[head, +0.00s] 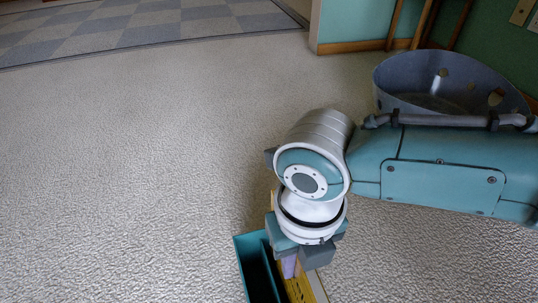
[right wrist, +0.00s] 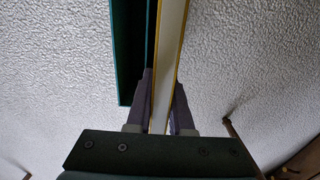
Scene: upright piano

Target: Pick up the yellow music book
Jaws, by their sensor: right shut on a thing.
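The yellow music book (head: 299,290) stands on edge at the bottom of the head view, partly hidden under my right gripper (head: 300,264). In the right wrist view the book (right wrist: 168,50) shows edge-on, with pale pages between thin yellow covers. My right gripper (right wrist: 163,95) points down and its two fingers are shut on the book, one on each side. A teal open-topped box (head: 240,262) is close against the book's left side. It also shows in the right wrist view (right wrist: 123,50). My left gripper is out of view.
A grey tub (head: 400,85) with holes stands on the right behind my right arm. Wooden legs (head: 425,22) stand by the green wall at the upper right. The pale carpet (head: 150,160) is clear on the left and in the middle.

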